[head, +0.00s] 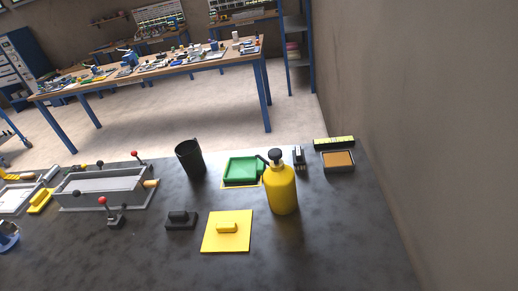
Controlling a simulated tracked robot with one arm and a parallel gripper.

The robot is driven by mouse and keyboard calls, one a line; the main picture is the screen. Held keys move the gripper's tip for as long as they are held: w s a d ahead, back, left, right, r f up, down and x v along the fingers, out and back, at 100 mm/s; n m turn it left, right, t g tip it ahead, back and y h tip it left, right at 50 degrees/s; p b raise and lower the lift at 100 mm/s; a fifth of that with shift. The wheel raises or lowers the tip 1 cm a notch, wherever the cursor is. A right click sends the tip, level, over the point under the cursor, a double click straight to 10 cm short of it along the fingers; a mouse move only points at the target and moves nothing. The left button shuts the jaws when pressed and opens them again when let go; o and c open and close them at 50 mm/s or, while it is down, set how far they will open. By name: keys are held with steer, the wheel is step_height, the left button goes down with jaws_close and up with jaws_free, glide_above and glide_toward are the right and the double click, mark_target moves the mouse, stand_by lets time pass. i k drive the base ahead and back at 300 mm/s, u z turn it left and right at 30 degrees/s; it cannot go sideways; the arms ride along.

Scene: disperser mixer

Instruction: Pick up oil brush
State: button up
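No thing in the head view is clearly the oil brush. A small dark object with a pale part (299,158) stands upright just right of the yellow bottle's top; it may be a brush, but it is too small to tell. The yellow bottle (282,190) with a black cap stands near the middle of the dark bench and partly covers a green tray (241,170) behind it. A dark handle-like piece shows between the tray and the bottle cap. My gripper does not show in the head view.
On the dark bench (345,235) are a black cup (190,159), a yellow plate (226,243) with a handle, a black block (180,221), a grey metal frame (105,187) and an orange-topped box (339,161). A wall (420,120) bounds the right. The front right bench is clear.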

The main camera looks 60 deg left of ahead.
mark_target(299, 154)
steer(key=u, duration=0.65)
steer(key=i, duration=1.15)
steer(key=u, duration=0.75)
steer(key=k, duration=0.85)
steer(key=u, duration=0.15)
steer(key=i, duration=0.9)
steer(key=z, duration=0.05)
